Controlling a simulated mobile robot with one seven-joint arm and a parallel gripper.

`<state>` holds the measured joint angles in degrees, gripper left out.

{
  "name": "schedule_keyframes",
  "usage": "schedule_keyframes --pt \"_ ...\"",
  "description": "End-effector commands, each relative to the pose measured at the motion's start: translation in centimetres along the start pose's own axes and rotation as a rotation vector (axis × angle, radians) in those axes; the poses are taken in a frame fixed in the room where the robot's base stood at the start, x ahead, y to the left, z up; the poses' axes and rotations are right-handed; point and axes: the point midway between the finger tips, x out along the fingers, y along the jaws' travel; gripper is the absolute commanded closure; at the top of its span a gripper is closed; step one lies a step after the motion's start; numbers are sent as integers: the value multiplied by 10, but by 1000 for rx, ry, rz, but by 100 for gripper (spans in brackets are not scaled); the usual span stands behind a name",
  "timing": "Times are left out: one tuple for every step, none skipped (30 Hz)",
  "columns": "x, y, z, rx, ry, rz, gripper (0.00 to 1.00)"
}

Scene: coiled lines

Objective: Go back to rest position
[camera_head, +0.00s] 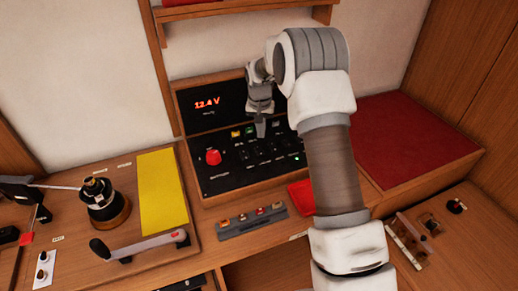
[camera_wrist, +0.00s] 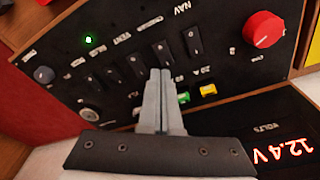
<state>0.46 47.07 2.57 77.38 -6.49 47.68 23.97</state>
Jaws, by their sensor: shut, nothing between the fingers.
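My gripper (camera_head: 260,128) is shut and empty, with its fingertips in front of the black switch panel (camera_head: 220,178). In the wrist view the two grey fingers (camera_wrist: 161,75) lie together, close to the row of black rocker switches (camera_wrist: 165,52). I cannot tell whether the tips touch the panel. My arm reaches in from the lower right and hides part of the panel.
The panel has a red knob (camera_head: 213,157), a lit green lamp (camera_wrist: 88,39) and a 12.4 V display (camera_head: 208,103). A red cushion (camera_head: 410,140) lies at right. A winch-like drum (camera_head: 103,203), yellow sheet (camera_head: 162,190) and lever handle (camera_head: 140,245) are at left. A shelf (camera_head: 235,10) is above.

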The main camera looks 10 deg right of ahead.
Motion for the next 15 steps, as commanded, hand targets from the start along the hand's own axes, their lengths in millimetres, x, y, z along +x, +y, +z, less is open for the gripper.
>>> schedule_keyframes --pt "0 0 0 0 0 0 100" --pt "0 0 0 0 0 0 100" --pt "0 0 0 0 0 0 100" --pt "0 0 0 0 0 0 100" --pt "0 0 0 0 0 0 100" --pt "0 0 0 0 0 0 100" --pt "0 0 0 -1 0 0 100" --pt "-1 0 0 -1 1 0 100" --pt "-4 0 0 -2 3 -1 100" --pt "-7 0 1 -3 5 -2 100" --pt "-11 1 1 -5 8 -3 100" --pt "-18 2 3 -9 12 -4 100" --pt "-25 2 4 -13 17 -6 100" --pt "-33 4 5 -18 20 -7 100" --pt "-44 5 8 -23 28 -9 100"
